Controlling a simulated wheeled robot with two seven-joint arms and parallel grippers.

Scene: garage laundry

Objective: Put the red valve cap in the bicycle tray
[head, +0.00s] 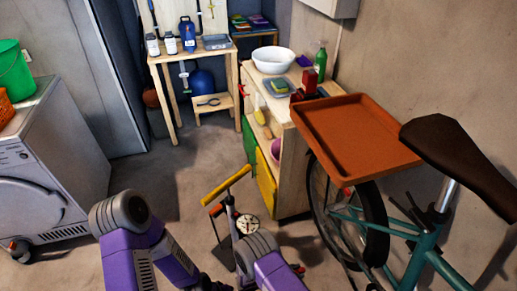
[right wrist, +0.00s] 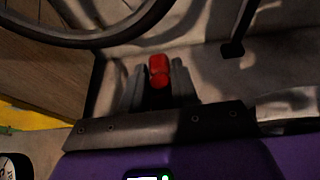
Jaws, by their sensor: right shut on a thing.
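The red valve cap (right wrist: 159,70) is between the two grey fingers of my right gripper (right wrist: 159,86) in the right wrist view. The fingers are shut on it, and the cap pokes out past their tips above the floor. In the head view my right gripper (head: 297,268) is small and low, beside my purple forearm, with a bit of red at it. The bicycle tray (head: 350,130) is a flat orange-brown tray with a raised rim, above the bicycle's wheel. It looks empty. My right gripper is below and left of it in the picture. My left gripper does not show, only its arm.
The teal bicycle (head: 425,250) with a dark saddle (head: 458,165) stands at right. A floor pump with a yellow handle (head: 226,186) stands near my arms. A wooden cabinet (head: 291,170) with a white bowl (head: 273,60) is behind. A washing machine (head: 50,170) is at left. The middle floor is clear.

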